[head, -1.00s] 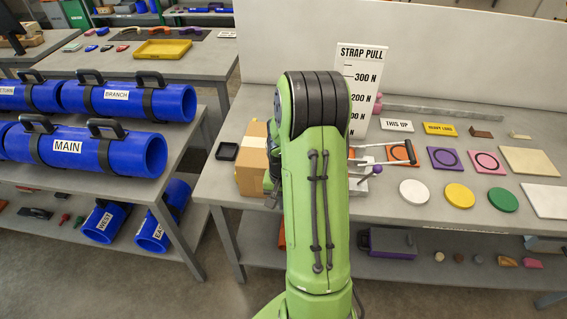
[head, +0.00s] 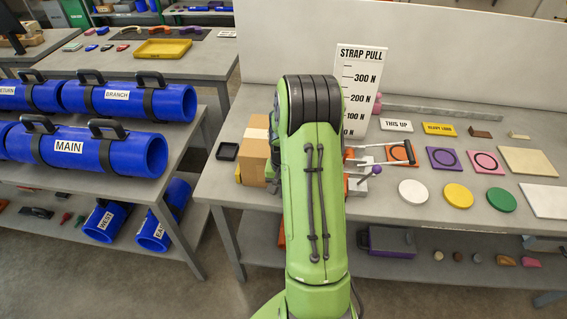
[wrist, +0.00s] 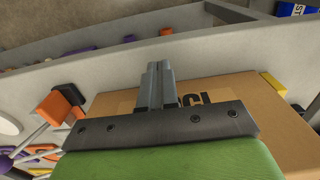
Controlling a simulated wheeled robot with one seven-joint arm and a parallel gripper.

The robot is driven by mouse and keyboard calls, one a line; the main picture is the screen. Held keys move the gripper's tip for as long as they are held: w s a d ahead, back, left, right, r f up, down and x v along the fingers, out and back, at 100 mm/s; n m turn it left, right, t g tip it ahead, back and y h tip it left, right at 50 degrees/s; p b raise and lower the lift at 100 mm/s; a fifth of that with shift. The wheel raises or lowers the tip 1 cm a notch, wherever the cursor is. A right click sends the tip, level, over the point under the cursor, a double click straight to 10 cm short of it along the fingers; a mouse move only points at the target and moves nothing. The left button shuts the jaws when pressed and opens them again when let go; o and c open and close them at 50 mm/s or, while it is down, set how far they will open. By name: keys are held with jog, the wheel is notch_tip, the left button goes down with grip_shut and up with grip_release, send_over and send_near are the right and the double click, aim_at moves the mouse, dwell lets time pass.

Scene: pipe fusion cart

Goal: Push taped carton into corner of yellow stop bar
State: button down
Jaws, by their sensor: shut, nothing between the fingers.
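The brown taped carton (head: 255,158) stands near the left end of the bench, its right side hidden behind my arm. A lighter tape band shows on its top. In the wrist view the carton (wrist: 225,75) lies beneath my gripper, with dark print partly covered. My gripper (wrist: 154,68) is shut and empty, its fingertips over or against the carton; contact is unclear. A small yellow piece, apparently the stop bar (head: 238,173), shows at the carton's left side.
A black square tray (head: 227,151) sits left of the carton. The strap pull board (head: 361,88) stands behind my arm. The bench's front edge is close to the carton.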

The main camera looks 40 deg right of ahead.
jog(key=shift+w+d+p, duration=0.45)
jog(key=shift+w+d, duration=0.9)
jog(key=shift+d, duration=0.25)
jog(key=shift+s+a+b, duration=0.65)
jog(key=shift+s+a, duration=0.7)
jog(key=shift+a, duration=0.2)
jog(key=shift+r, duration=0.1)
notch_tip(320, 180, up, 12)
jog(key=p, duration=0.8)
jog(key=shift+p, duration=0.4)
